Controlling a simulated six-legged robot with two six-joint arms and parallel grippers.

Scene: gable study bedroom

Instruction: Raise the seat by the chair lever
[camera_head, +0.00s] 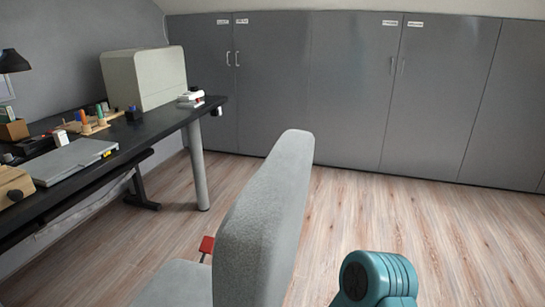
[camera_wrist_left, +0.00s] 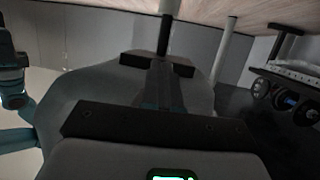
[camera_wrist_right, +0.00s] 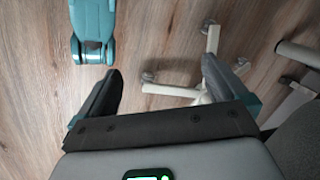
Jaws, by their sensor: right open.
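The chair's grey backrest (camera_head: 268,215) stands in the middle of the head view, with part of the grey seat (camera_head: 178,285) at its lower left. A red lever (camera_head: 206,246) shows beside the backrest; its lower part is hidden. In the left wrist view, my left gripper (camera_wrist_left: 165,68) has its fingers together, in front of a large grey surface and a dark post. No red lever shows there, and nothing is clearly held. My right gripper (camera_wrist_right: 161,68) is open and empty above the floor. The chair's pale wheeled base (camera_wrist_right: 211,75) lies beyond its fingers. Neither gripper shows in the head view.
A black desk (camera_head: 150,137) with a closed laptop (camera_head: 70,160) and small items stands at the left. Grey cabinets (camera_head: 350,85) line the back wall.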

